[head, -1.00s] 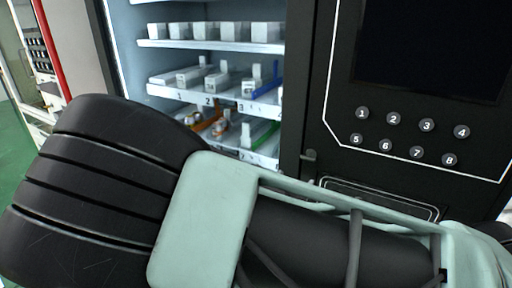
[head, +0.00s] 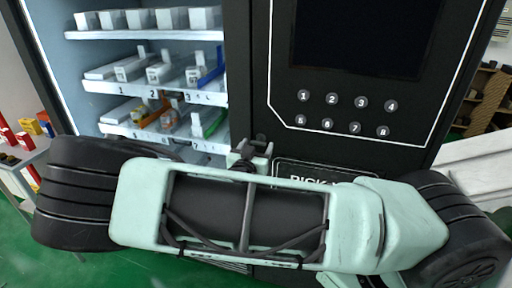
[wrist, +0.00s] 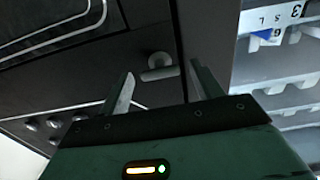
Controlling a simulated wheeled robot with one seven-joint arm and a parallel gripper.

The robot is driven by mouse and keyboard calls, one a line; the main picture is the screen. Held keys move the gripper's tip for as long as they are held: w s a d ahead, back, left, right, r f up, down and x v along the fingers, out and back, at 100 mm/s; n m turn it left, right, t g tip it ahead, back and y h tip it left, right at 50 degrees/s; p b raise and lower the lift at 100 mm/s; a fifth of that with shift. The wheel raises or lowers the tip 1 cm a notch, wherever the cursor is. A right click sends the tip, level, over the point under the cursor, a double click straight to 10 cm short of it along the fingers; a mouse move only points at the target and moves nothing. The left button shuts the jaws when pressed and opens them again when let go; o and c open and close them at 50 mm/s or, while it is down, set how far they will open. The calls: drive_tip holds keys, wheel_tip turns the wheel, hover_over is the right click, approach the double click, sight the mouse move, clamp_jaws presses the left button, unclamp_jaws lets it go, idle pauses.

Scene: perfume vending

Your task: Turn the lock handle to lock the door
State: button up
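The lock handle (wrist: 158,66) shows in the wrist view as a small dark knob with a short crossbar on the black door panel (wrist: 80,70). The bar lies roughly level in that view. My gripper (wrist: 162,78) is open, with one finger on each side of the handle in the picture. I see no clear contact, and the depth between fingertips and handle is hard to judge. In the head view the black door front (head: 250,60) is upright, and my arm covers its lower part and most of my gripper.
The vending machine's shelves (head: 150,88) with boxed goods are to the left of the black panel. Numbered round buttons (head: 332,98) sit under a dark screen (head: 360,35). A side table (head: 30,155) with small boxes is at the far left, and a wooden shelf (head: 485,100) at the right.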

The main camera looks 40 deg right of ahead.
drive_tip(key=c, duration=0.8)
drive_tip(key=shift+n, duration=0.4)
drive_tip(key=n, duration=0.3)
drive_tip(key=shift+n, duration=0.4)
drive_tip(key=n, duration=0.4)
drive_tip(key=shift+n, duration=0.3)
drive_tip(key=n+p, duration=0.1)
drive_tip(key=n, duration=0.3)
drive_tip(key=shift+n, duration=0.3)
drive_tip(key=shift+n+p, duration=0.65)
drive_tip(key=shift+n, duration=1.35)
drive_tip(key=o, duration=1)
